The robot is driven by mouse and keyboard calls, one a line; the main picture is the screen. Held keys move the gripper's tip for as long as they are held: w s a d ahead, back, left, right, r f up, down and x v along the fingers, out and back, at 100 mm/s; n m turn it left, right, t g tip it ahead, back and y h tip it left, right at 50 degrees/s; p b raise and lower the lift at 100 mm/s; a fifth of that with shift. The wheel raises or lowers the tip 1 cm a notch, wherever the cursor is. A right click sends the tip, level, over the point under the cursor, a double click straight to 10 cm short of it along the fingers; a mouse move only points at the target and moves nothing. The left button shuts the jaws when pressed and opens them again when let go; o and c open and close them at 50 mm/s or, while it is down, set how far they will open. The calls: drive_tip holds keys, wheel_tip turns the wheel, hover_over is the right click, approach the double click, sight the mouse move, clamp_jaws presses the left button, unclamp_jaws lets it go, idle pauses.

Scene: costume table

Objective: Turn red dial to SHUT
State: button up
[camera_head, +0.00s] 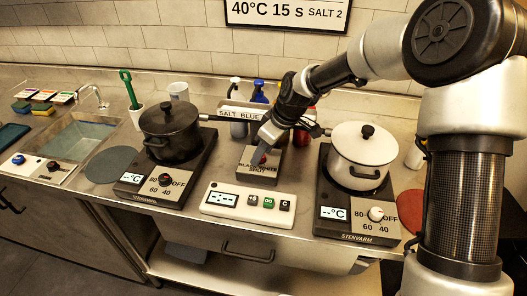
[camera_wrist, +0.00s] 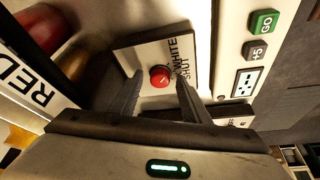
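The red dial (camera_wrist: 160,75) sits on a metal box with a label plate (camera_wrist: 150,50). The words WHITE and SHUT are readable beside it in the wrist view. In the head view the box (camera_head: 262,176) stands mid-counter, and the dial (camera_head: 263,159) is partly hidden by my gripper (camera_head: 268,142). In the wrist view my gripper (camera_wrist: 159,83) is open, one finger on each side of the dial, with gaps between fingers and dial. I cannot make out which way the dial points.
A black pot (camera_head: 172,132) on a hot plate stands to the left, a white pot (camera_head: 361,153) on another to the right. A timer panel (camera_head: 247,203) with buttons lies in front. Spray bottles (camera_head: 258,93) and a SALT BLUE sign (camera_head: 238,114) stand behind the box.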

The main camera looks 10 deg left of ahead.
drive_tip(key=c, duration=0.9)
drive_tip(key=shift+c, duration=0.2)
drive_tip(key=shift+s+m+b, duration=0.1)
drive_tip(key=shift+m+b, duration=0.25)
drive_tip(key=shift+m, duration=0.05)
drive_tip(key=m+b, duration=0.1)
drive_tip(key=m+t+b, duration=0.1)
drive_tip(key=m+h+b, duration=0.1)
drive_tip(key=m, duration=0.1)
drive_tip(key=shift+s+a+f+t, duration=0.15)
drive_tip(key=shift+s+a+t, duration=0.05)
drive_tip(key=shift+a+t, duration=0.1)
drive_tip(key=shift+s+m+t+h+b, duration=0.1)
drive_tip(key=shift+m+t+h+b, duration=0.4)
drive_tip(key=shift+m+b, duration=1.2)
drive_tip(key=shift+m+h+p, duration=0.3)
drive_tip(key=shift+m, duration=0.2)
drive_tip(key=o, duration=1)
drive_tip(key=shift+o, duration=0.2)
